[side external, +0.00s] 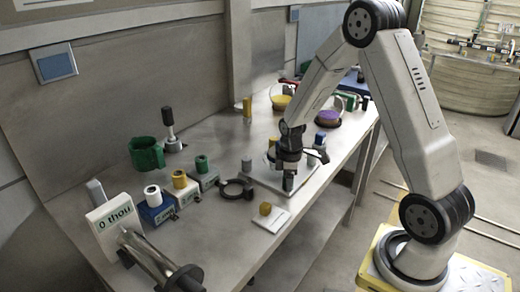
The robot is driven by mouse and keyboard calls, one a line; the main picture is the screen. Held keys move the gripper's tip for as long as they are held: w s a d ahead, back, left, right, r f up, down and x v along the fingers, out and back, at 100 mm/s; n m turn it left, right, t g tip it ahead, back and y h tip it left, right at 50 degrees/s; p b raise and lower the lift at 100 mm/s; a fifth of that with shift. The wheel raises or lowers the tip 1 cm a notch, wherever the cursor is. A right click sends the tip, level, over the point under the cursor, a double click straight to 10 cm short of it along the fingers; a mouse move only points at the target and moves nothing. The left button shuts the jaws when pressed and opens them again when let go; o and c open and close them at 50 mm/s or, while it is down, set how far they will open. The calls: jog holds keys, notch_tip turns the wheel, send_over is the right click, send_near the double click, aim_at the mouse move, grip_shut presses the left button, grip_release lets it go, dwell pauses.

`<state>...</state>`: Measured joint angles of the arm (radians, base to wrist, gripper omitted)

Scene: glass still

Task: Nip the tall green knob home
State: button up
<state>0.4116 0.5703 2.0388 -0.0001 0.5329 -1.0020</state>
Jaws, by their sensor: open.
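A green knob (201,164) stands upright on a small grey-green block (204,180), at the right end of a row of similar blocks on the bench. It looks raised above the block's top. My gripper (288,184) points down over a pale square plate (259,173), to the right of the green knob and well apart from it. The gripper is open, and I see nothing held in it. Its fingers are small and dark in this view.
Left of the green knob stand blocks with a yellow knob (179,179) and a white knob (153,196). A black ring holder (237,188) lies between the green knob and my gripper. A green cup (146,153) stands behind the row; a yellow piece (265,209) sits in front.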

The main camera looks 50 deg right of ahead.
jog(key=shift+f, duration=0.15)
grip_shut()
jog(key=shift+m, duration=1.6)
grip_release()
